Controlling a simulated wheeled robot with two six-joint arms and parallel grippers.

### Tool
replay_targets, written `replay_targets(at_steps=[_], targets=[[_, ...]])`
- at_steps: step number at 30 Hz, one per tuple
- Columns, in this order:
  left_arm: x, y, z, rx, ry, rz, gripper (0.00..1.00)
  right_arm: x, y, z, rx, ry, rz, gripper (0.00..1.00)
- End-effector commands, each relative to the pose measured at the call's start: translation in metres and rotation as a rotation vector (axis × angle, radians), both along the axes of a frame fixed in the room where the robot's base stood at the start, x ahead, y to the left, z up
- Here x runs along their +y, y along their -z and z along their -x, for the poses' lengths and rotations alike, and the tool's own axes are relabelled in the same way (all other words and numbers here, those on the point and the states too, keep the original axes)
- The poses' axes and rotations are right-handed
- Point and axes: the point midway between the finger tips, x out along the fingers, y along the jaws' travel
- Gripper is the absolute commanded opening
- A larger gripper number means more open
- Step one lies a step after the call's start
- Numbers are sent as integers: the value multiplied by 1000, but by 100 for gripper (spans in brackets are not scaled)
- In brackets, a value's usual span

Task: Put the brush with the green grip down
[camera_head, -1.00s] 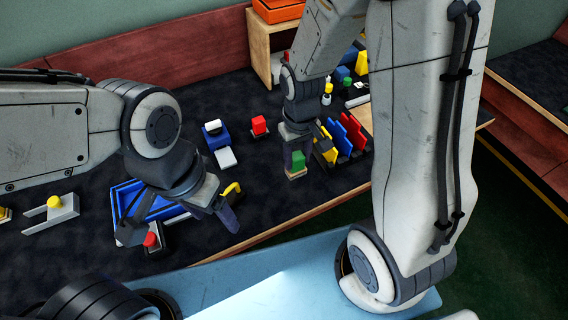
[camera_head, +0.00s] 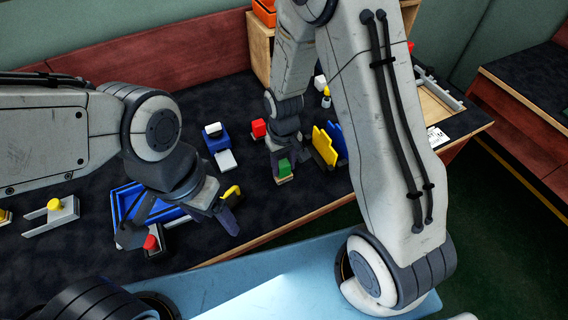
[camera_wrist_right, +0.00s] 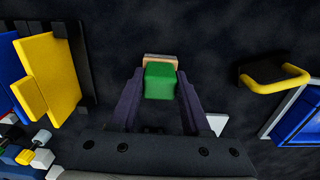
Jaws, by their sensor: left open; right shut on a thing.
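The brush with the green grip (camera_head: 285,166) is a green block on a pale tan base. It also shows in the right wrist view (camera_wrist_right: 160,82), with the tan base beyond the green part. My right gripper (camera_head: 283,160) is shut on the green grip from both sides. The brush is low over the dark table; I cannot tell whether its base touches. My left gripper (camera_head: 182,228) is open and empty at the left, beside the blue tray (camera_head: 122,200), with a red-knobbed item (camera_head: 151,243) near its fingers.
A rack with yellow and blue plates (camera_head: 324,146) stands just right of the brush. A yellow handle (camera_wrist_right: 276,78) is at the right in the wrist view. Dark table around the brush is bare.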

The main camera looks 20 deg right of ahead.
Motion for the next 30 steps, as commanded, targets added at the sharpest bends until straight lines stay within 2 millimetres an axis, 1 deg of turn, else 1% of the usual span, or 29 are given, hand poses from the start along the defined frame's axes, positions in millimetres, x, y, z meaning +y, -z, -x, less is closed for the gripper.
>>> replay_targets(at_steps=[2, 3, 4, 5, 13, 17, 20, 30], targets=[[0, 3, 0, 0, 0, 0, 72, 0, 4, 0, 1, 0, 0, 0], [0, 2, 0, 0, 0, 0, 72, 0, 3, 0, 1, 0, 0, 58], [0, 2, 0, 0, 0, 0, 72, 0, 3, 0, 1, 0, 0, 70], [0, 2, 0, 0, 0, 0, 72, 0, 3, 0, 1, 0, 0, 77], [0, 1, 0, 0, 0, 0, 72, 0, 2, 0, 1, 0, 0, 77], [0, -2, 0, 0, 0, 0, 72, 0, -4, 0, -1, 0, 0, 77], [0, -1, 0, 0, 0, 0, 72, 0, -18, -1, -5, 0, -1, 77], [0, -4, 0, 0, 0, 0, 72, 0, -90, -1, -6, 0, -1, 77]])
